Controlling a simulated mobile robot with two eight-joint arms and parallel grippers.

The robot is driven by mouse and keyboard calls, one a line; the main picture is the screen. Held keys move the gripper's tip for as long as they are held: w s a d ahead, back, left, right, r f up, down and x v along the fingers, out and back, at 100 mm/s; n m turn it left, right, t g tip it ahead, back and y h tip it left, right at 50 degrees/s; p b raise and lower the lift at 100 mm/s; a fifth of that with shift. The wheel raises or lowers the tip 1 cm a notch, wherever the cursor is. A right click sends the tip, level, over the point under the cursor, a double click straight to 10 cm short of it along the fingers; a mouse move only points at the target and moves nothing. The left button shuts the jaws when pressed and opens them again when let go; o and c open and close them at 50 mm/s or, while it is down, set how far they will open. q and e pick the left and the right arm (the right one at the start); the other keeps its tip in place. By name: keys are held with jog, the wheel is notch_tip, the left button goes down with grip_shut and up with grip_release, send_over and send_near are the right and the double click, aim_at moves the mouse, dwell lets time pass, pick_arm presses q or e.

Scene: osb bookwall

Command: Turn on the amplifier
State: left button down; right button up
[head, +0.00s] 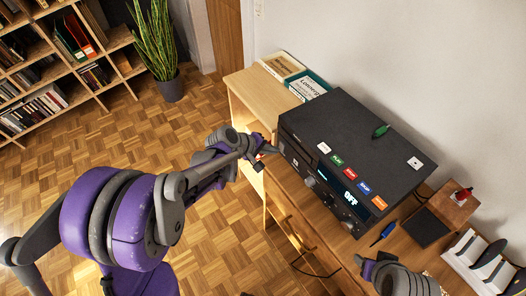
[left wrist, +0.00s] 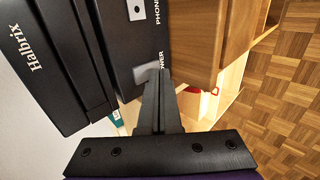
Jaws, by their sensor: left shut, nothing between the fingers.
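The black amplifier (head: 352,140) stands on a wooden sideboard, and its front display (head: 349,198) reads OFF. My left gripper (head: 268,149) is at the left end of the amplifier's front. In the left wrist view the gripper (left wrist: 158,76) is shut and empty, its tips close to a silver power button (left wrist: 147,75) on the black front. The word POWER is partly hidden by the fingers. I cannot tell whether the tips touch the button. My right gripper (head: 368,266) is at the lower right in the head view; its jaws are not clear.
Colored labels lie along the amplifier's front top edge, with a green item (head: 381,131) behind them. A blue screwdriver-like tool (head: 383,234) and a white rack (head: 470,262) are to the right. A plant (head: 157,45) and bookshelf are far off.

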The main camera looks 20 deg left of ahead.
pick_arm(q)
jog(key=shift+w+d, duration=0.1)
jog(key=shift+w, duration=0.1)
jog(key=shift+w+d+f, duration=0.1)
jog(key=shift+d+f, duration=0.05)
jog(key=shift+f, duration=0.05)
pick_arm(e)
jog(key=shift+f, duration=0.25)
pick_arm(q)
jog(key=shift+r, duration=0.1)
pick_arm(e)
jog(key=shift+s+r, duration=0.1)
jog(key=shift+s, duration=0.05)
pick_arm(q)
jog(key=shift+r, duration=0.1)
pick_arm(e)
jog(key=shift+r, duration=0.1)
pick_arm(q)
jog(key=shift+r+p, duration=0.3)
jog(key=shift+r, duration=0.4)
pick_arm(e)
jog(key=shift+w+r, duration=0.25)
jog(key=shift+r, duration=0.2)
